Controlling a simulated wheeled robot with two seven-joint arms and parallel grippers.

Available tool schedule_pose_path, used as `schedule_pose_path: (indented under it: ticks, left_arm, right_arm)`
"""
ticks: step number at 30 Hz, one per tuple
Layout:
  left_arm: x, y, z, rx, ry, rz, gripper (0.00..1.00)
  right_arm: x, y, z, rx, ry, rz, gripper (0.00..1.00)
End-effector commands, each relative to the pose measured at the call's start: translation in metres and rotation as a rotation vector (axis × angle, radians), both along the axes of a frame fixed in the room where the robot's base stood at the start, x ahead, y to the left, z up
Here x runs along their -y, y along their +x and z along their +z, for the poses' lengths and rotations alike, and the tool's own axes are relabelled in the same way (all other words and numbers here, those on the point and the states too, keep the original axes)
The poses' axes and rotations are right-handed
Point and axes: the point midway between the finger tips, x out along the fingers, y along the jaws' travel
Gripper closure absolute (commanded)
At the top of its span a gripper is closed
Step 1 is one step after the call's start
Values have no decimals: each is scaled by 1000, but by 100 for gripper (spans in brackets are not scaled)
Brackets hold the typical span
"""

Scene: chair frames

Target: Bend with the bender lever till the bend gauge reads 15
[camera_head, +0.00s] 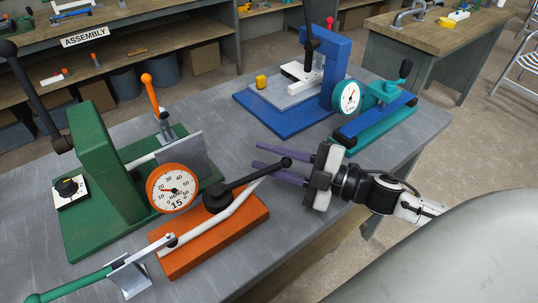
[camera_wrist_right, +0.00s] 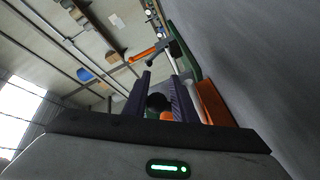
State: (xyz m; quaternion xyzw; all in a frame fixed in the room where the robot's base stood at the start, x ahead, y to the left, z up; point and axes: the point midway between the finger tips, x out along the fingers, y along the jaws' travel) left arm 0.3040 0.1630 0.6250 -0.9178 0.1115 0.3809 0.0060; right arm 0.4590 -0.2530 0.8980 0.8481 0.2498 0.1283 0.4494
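The bender has an orange base (camera_head: 235,236), a pale bent tube (camera_head: 216,229) and a black lever (camera_head: 254,177) ending in a round black knob (camera_head: 286,162). The orange-rimmed bend gauge (camera_head: 173,188) behind it shows 15 below its dial; I cannot read the small needle exactly. My right gripper (camera_head: 254,156) has two purple fingers spread apart, one on either side of the knob in the head view. In the right wrist view, the dark knob (camera_wrist_right: 158,102) shows between the fingers; contact is not clear. My left gripper is not in view.
A green press (camera_head: 103,160) stands left, and a green-handled lever (camera_head: 75,285) at the front left. A blue press (camera_head: 326,75) and a teal clamp device (camera_head: 379,112) stand at the back right. Bare grey tabletop (camera_head: 226,133) lies between the stations.

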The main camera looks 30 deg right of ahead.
Motion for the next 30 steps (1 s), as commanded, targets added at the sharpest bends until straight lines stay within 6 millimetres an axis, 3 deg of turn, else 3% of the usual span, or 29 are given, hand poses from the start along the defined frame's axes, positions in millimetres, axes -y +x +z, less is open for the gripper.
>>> schedule_pose_path:
  ticks: [3,20,21,22,30]
  left_arm:
    - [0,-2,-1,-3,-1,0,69]
    - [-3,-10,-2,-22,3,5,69]
    - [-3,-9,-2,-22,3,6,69]
    - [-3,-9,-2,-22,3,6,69]
    - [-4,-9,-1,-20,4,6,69]
  right_arm:
    - [1,1,5,7,3,-1,100]
    - [0,7,10,15,10,37,100]
    - [0,7,10,15,11,38,70]
    - [0,7,10,16,10,38,65]
    - [-1,6,7,11,7,39,62]
